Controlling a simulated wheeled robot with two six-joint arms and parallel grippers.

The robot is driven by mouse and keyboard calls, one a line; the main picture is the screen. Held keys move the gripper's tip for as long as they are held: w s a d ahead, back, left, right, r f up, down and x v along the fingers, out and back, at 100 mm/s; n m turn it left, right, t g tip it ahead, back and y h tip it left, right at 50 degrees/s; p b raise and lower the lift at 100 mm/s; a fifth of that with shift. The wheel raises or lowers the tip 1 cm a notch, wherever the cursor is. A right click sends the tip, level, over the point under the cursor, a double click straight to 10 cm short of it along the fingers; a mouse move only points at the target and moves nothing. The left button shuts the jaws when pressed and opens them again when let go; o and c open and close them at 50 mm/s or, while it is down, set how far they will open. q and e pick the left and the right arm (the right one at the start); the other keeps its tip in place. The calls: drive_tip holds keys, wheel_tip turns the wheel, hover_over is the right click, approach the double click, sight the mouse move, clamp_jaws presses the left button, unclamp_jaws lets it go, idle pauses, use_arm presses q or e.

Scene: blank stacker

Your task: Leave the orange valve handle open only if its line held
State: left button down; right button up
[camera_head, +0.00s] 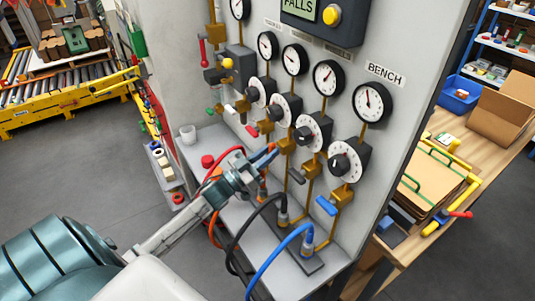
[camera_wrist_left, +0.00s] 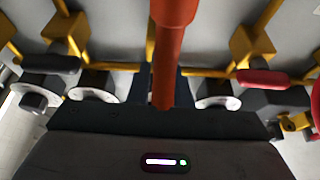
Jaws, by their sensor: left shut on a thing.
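The orange valve handle (camera_wrist_left: 168,62) runs down the middle of the left wrist view into my left gripper (camera_wrist_left: 164,103). My left gripper is shut on it. In the head view my left gripper (camera_head: 266,157) is at the valve row, between the red handle (camera_head: 252,132) and the dark grey handle (camera_head: 297,176), and hides most of the orange handle. Dial gauges stand above the valves; two are the white gauge (camera_head: 294,59) and the gauge at the BENCH label (camera_head: 372,102). A display (camera_head: 305,12) reads "FALLS". My right gripper is out of view.
A black hose (camera_head: 240,235) and a blue hose (camera_head: 272,257) loop over the grey ledge (camera_head: 313,283) near my arm.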

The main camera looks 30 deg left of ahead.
use_arm(q)
drive_tip(key=m+g+h+b, duration=0.1)
drive_tip(key=m+g+b, duration=0.1)
drive_tip(key=m, duration=0.5)
drive_tip(key=m+g+h+b, duration=0.1)
drive_tip(key=m+g+b, duration=0.1)
drive_tip(key=m, duration=0.5)
drive_tip(key=m+g+h+b, duration=0.2)
drive_tip(key=m+g, duration=0.1)
drive_tip(key=m, duration=0.5)
drive_tip(key=shift+g, duration=0.4)
drive_tip(key=shift+m, duration=0.3)
drive_tip(key=c, duration=1.4)
unclamp_jaws()
drive_tip(key=shift+c, duration=0.2)
drive_tip(key=shift+s+a, duration=0.1)
drive_tip(key=shift+s, duration=0.05)
